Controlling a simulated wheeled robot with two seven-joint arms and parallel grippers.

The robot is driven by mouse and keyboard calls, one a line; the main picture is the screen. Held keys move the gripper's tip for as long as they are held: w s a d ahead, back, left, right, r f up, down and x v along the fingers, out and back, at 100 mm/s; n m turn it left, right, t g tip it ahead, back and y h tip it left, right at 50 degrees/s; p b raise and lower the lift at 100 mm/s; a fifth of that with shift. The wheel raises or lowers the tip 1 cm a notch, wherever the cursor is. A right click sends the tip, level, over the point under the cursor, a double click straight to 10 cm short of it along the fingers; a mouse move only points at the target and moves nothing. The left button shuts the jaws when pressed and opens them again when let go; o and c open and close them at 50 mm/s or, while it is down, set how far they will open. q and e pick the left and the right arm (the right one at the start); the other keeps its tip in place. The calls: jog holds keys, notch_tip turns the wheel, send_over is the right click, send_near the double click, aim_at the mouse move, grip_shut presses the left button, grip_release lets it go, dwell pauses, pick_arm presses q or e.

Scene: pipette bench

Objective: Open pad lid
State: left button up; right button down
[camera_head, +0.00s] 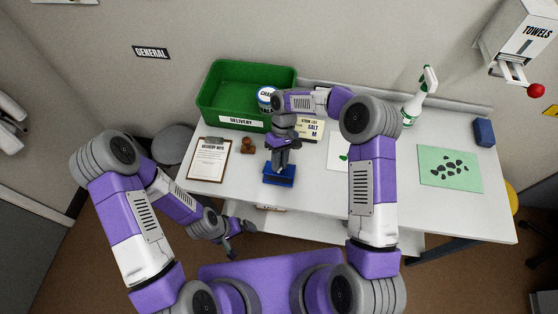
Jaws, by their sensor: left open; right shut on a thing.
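A small blue pad (279,181) lies near the front edge of the white table. My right gripper (280,165) reaches down over it from above and is shut on its lid; the fingers hide part of the pad. How far the lid stands open cannot be told. My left gripper (236,244) is open and empty, low in front of the table's front edge, to the left of the pad.
A green delivery crate (207,97) holding a round container (266,93) stands at the back. A clipboard (210,159) and a brown stamp (247,146) lie left of the pad. A spray bottle (412,108), green sheet (450,181) and blue block (484,132) are on the right.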

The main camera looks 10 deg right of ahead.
jog(key=shift+w+d+r+g, duration=0.1)
jog(key=shift+w+r+g, duration=0.05)
jog(key=shift+w+g, duration=0.4)
jog(key=shift+s, duration=0.1)
jog(key=c, duration=1)
grip_release()
jog(key=shift+p+v, duration=0.4)
jog(key=shift+v, duration=3.4)
jog(key=shift+d, duration=0.15)
